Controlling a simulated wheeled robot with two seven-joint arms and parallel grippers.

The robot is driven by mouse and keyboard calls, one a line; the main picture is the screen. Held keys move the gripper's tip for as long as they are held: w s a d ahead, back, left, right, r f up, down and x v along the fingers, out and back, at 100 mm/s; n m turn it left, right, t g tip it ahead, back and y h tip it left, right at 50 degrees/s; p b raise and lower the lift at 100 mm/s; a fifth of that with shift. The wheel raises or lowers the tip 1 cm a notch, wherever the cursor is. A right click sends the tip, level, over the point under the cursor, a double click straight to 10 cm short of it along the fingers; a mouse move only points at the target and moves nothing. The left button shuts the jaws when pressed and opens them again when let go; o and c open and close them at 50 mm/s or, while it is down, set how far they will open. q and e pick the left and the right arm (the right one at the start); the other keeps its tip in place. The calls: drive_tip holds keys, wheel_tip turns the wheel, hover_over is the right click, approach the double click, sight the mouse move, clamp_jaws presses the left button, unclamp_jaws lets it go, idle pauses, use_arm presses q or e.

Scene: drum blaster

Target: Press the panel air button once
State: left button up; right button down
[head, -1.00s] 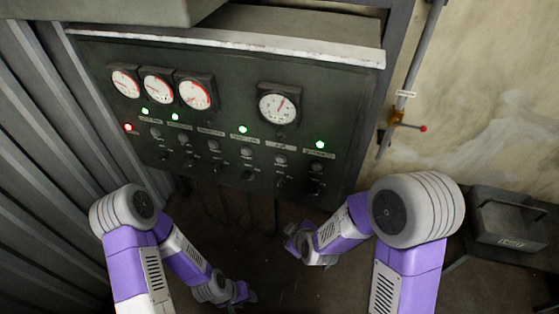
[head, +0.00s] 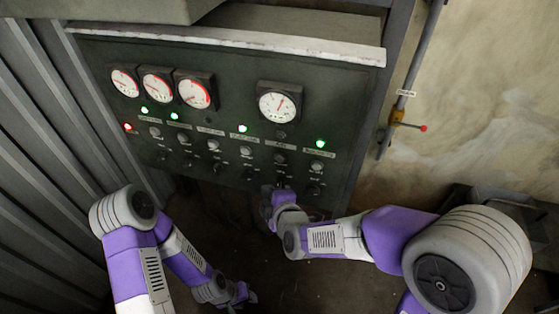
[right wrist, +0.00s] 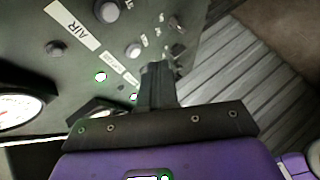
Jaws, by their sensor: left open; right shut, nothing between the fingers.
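The AIR label (head: 279,145) is on the dark control panel (head: 345,110). The round grey air button (head: 280,158) is just below it. Both show in the right wrist view, the label (right wrist: 72,28) at upper left and the button (right wrist: 107,11) near the top edge. My right gripper (head: 268,193) is shut and empty, just below the air button by the panel's lower edge in the head view. Its shut fingers (right wrist: 157,70) overlap the panel in the right wrist view; I see no contact with the button. My left gripper (head: 246,294) is open, low over the floor.
Similar buttons and a lower row of switches lie close beside the air button; the rightmost button (head: 317,166) is its near neighbour. Gauges (head: 277,104) sit above. A pipe with a valve (head: 397,115) stands right of the panel. A corrugated wall (head: 50,165) is at left.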

sight(280, 159)
drive_tip(key=w+d+b, duration=0.2)
drive_tip(key=w+b, duration=0.1)
drive_tip(key=w, duration=0.4)
drive_tip(key=shift+w+d, duration=0.25)
drive_tip(key=shift+w, duration=0.05)
drive_tip(key=shift+w, duration=0.1)
idle(1.7)
drive_tip(key=shift+w+d, duration=0.1)
drive_tip(key=shift+w, duration=0.2)
drive_tip(key=shift+w+d+b, duration=0.15)
drive_tip(key=shift+w+b, duration=0.2)
drive_tip(key=shift+w, duration=0.05)
idle(0.7)
drive_tip(key=shift+s+a+p, duration=0.25)
drive_tip(key=shift+s+p, duration=0.3)
drive_tip(key=shift+s, duration=0.3)
